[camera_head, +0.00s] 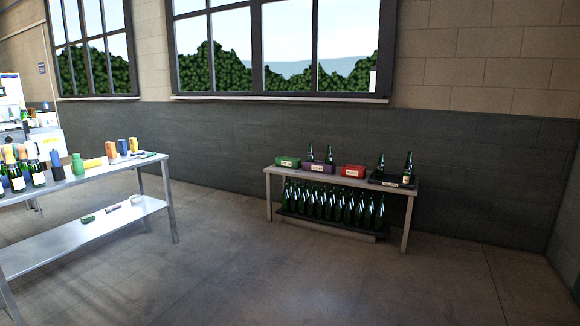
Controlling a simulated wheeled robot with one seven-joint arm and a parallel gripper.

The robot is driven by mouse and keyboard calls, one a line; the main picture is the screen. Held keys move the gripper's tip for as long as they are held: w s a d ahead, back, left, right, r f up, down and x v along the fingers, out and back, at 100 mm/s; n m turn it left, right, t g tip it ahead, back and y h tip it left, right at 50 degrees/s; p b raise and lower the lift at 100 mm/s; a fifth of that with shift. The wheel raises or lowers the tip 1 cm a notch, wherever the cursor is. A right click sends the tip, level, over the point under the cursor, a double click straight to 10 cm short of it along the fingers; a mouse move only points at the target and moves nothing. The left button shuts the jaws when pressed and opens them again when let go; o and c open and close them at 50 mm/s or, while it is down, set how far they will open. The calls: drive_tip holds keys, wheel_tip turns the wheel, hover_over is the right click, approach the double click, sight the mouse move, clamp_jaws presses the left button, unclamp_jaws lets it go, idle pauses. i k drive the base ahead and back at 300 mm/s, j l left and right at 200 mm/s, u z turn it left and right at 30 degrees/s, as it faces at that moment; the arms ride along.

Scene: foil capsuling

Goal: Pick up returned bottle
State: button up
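Two dark green bottles stand upright at the right end of the far table (268,197). The left one (381,168) and the right one (407,167) are at a low black tray (377,181) with a small white label too small to read. Two more green bottles, one on the left (310,154) and one on the right (329,155), stand by the purple bin (317,167). I cannot tell which bottle is the returned one. My gripper is not in view.
The far table also holds a green bin (287,162) and a red bin (353,171). Several bottles (320,204) fill its lower shelf. A metal table (105,174) at left carries foil-topped bottles (36,170) and coloured cylinders (77,163). The floor (240,270) between is clear.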

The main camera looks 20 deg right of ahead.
sight(379, 169)
drive_tip(key=i+l+z, duration=0.6)
drive_tip(key=i, duration=0.25)
drive_tip(key=i+l+z, duration=0.2)
drive_tip(key=i+z, duration=0.45)
drive_tip(key=i, duration=1.2)
drive_tip(key=i+l+u, duration=0.1)
drive_tip(key=i, duration=0.8)
drive_tip(key=i+l+u, duration=0.1)
drive_tip(key=i+u, duration=0.3)
drive_tip(key=i+l+u, duration=0.2)
drive_tip(key=i+u, duration=0.15)
drive_tip(key=i+l+u, duration=0.65)
drive_tip(key=u, duration=0.15)
drive_tip(key=i+l+u, duration=0.15)
drive_tip(key=l, duration=0.2)
drive_tip(key=i+l+u, duration=0.15)
drive_tip(key=l, duration=0.2)
